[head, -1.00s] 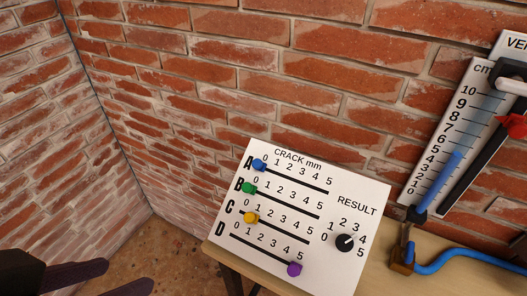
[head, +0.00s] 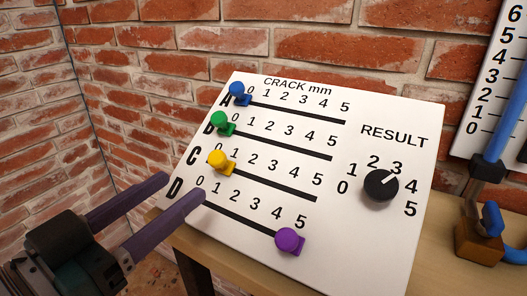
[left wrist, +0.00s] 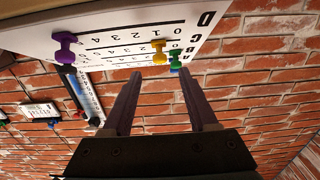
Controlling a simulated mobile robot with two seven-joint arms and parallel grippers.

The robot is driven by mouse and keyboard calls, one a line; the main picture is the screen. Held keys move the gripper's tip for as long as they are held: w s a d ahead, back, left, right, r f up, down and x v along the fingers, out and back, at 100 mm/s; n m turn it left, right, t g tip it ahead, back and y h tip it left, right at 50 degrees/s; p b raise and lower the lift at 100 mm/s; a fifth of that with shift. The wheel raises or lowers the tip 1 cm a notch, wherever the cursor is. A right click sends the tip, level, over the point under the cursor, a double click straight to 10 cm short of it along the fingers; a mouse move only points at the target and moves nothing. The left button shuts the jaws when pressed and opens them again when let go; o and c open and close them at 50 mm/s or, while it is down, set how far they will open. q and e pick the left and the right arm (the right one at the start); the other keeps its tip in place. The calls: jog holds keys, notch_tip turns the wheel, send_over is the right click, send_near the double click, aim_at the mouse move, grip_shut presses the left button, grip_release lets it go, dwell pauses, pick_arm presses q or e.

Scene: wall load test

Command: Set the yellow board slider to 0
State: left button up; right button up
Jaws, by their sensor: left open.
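The yellow slider (head: 220,161) is on row C of the white board (head: 395,235), near the low end. It stands a little right of the row's left end, between about 0 and 1; the exact reading is unclear. My left gripper (head: 182,186) is open and empty, left of and below the yellow slider, apart from it. In the left wrist view the yellow slider (left wrist: 158,45) lies ahead of and between the open fingers (left wrist: 158,74), with green just right of it. My right gripper is not in view.
The blue slider (head: 238,92) and green slider (head: 221,121) sit at 0, above yellow. The purple slider (head: 289,240) is near 5 on row D. A black result dial (head: 381,184) is at right. A brick wall (head: 150,70) stands behind.

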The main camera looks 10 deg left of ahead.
aim_at(212, 162)
pick_arm(q)
jog(key=b+x, duration=0.1)
jog(key=x, duration=0.8)
grip_shut()
dwell(1.2)
